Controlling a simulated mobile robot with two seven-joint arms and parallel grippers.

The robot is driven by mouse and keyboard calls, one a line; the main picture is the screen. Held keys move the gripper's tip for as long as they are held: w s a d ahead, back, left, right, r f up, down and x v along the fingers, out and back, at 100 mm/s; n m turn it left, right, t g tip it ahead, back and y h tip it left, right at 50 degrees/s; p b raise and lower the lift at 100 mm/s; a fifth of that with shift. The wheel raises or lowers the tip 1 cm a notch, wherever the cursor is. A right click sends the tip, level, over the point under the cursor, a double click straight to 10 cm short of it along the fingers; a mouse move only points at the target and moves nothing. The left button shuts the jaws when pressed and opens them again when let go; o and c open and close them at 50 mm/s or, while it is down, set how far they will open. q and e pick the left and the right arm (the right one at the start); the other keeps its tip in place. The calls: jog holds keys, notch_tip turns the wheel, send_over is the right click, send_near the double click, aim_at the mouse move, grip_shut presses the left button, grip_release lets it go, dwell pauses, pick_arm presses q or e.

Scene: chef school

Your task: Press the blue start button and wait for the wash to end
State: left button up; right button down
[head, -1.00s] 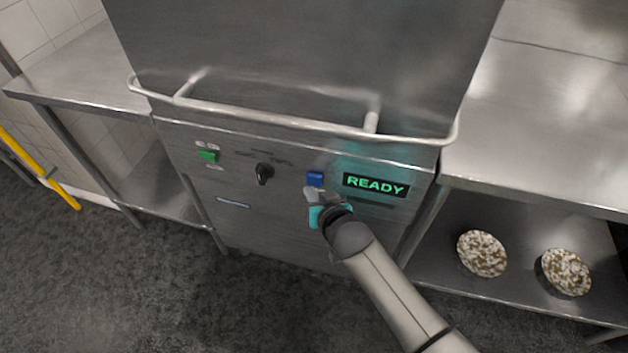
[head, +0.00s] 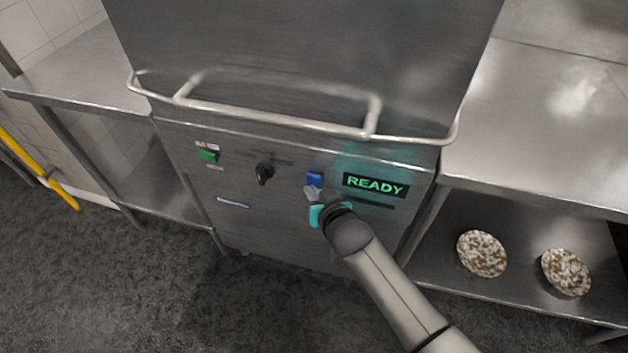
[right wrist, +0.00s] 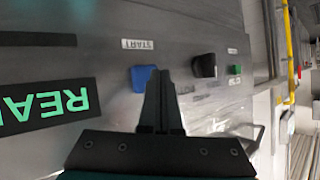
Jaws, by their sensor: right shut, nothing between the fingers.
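The blue start button (head: 315,178) is on the steel front panel of the dishwasher (head: 270,225), left of a display (head: 375,185) that reads READY in green. My right gripper (head: 312,192) is shut and empty, its fingertips just below the button in the head view. In the right wrist view the blue button (right wrist: 143,77) shows beside the shut fingers (right wrist: 160,85), under a START label (right wrist: 138,44). I cannot tell whether the fingertips touch the button. My left gripper is not in view.
A black knob (head: 264,173) and a green switch (head: 208,155) are left of the button. A bar handle (head: 270,120) runs across the front above the panel. Steel tables flank the machine. Two speckled round items (head: 481,254) are on the lower right shelf.

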jog(key=shift+w+d, duration=0.1)
jog(key=shift+w, duration=0.15)
jog(key=shift+w+d, duration=0.15)
jog(key=shift+w, duration=0.3)
dwell(0.7)
dwell(0.4)
jog(key=shift+s+a+p, duration=0.3)
jog(key=shift+s+p, duration=0.2)
jog(key=shift+s, duration=0.4)
jog(key=s, duration=0.1)
jog(key=s+a+p, duration=0.1)
jog(key=s, duration=0.1)
jog(key=s+p, duration=0.1)
jog(key=shift+s+a, duration=0.3)
jog(key=shift+s, duration=0.05)
dwell(0.4)
